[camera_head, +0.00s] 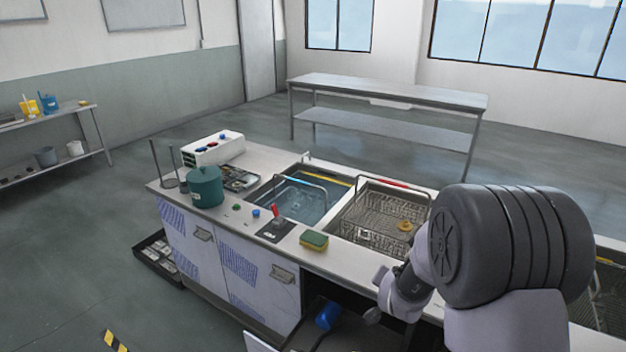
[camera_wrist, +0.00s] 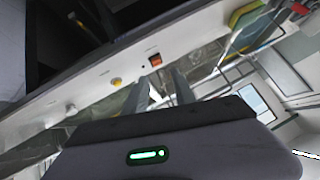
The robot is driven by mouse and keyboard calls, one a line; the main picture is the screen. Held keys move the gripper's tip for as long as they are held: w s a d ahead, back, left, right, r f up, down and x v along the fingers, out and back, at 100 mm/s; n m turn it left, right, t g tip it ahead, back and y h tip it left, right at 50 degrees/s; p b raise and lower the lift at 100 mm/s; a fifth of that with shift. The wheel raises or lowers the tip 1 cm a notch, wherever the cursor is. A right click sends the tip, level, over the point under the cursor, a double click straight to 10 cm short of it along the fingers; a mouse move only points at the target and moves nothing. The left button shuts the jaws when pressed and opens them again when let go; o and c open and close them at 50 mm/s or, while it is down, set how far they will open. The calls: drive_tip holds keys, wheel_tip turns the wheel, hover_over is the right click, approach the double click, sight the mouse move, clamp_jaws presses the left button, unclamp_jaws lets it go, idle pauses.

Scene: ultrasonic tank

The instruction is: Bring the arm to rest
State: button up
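My arm crosses the right front of the head view, its large dark joint covering the right part of the counter. My gripper (camera_wrist: 160,76) shows in the wrist view with its two grey fingers apart and nothing between them. It is in front of the counter's front panel, which carries an orange switch (camera_wrist: 155,60) and a yellow knob (camera_wrist: 116,82). I cannot tell the exact gap to the panel. In the head view the fingers are not clearly seen.
The counter (camera_head: 225,222) holds a water tank (camera_head: 300,205), a wire basket (camera_head: 375,215) with a yellow item, a green pot (camera_head: 205,187), a red-handled lever (camera_head: 275,222) and a sponge (camera_head: 314,241). An open drawer or door with a blue item (camera_head: 328,316) is below.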

drive_tip(key=s+a+r+n+y+b, duration=0.1)
drive_tip(key=s+a+r, duration=0.2)
drive_tip(key=s+r, duration=0.2)
drive_tip(key=s+a+r+y+b, duration=0.1)
drive_tip(key=s+a+r+y, duration=0.15)
drive_tip(key=s+r, duration=0.3)
drive_tip(key=s+a+r+n+g+b, duration=0.1)
drive_tip(key=s+a, duration=0.1)
drive_tip(key=s, duration=0.9)
drive_tip(key=s+a+r+n+g+y+b, duration=0.1)
drive_tip(key=s+a+r+g, duration=0.1)
drive_tip(key=s, duration=1)
drive_tip(key=shift+a+b, duration=0.35)
drive_tip(key=shift+a, duration=0.25)
drive_tip(key=shift+w, duration=0.1)
